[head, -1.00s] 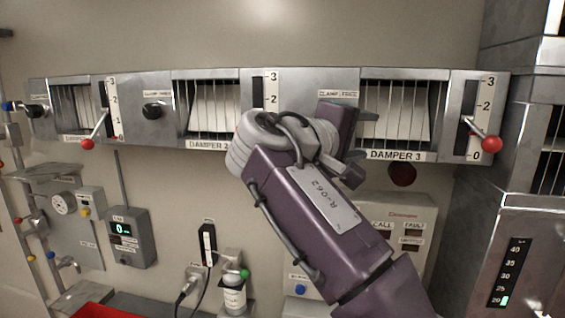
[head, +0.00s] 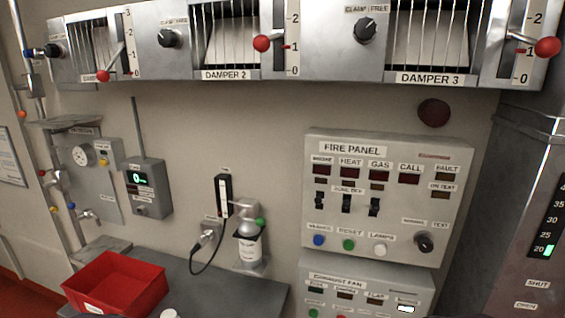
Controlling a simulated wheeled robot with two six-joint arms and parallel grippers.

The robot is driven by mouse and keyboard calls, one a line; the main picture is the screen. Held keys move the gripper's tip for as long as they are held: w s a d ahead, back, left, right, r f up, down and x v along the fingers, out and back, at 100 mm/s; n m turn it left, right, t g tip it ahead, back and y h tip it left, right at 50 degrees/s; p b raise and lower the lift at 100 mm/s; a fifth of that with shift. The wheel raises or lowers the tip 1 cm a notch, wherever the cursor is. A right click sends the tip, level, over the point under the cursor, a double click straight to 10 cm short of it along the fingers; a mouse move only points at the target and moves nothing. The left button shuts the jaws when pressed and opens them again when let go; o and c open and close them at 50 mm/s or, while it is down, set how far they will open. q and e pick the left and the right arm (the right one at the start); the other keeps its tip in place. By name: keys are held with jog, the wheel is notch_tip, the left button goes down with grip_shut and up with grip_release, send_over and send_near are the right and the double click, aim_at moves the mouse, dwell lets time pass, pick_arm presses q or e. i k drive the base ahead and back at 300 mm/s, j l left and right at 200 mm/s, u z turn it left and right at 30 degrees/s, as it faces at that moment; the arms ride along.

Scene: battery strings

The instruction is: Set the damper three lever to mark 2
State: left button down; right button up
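The damper 3 lever is a pale rod with a red ball knob (head: 547,47), at the upper right of the head view. Its rod comes out of a dark slot beside a white scale (head: 523,79). Marks 2, 1 and 0 show there, and the knob sits beside mark 1, below mark 2. The top of the scale is cut off by the frame. A black clamp knob (head: 366,30) under a "CLAMP" and "FREE" label is left of the damper 3 grille; I cannot tell for sure where it points. Neither gripper is in view.
The damper 2 lever knob (head: 262,43) and the damper 1 lever knob (head: 103,76) stick out along the same housing. The fire panel (head: 455,215) is below damper 3.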

aim_at(546, 47)
jog(key=z, duration=1.5)
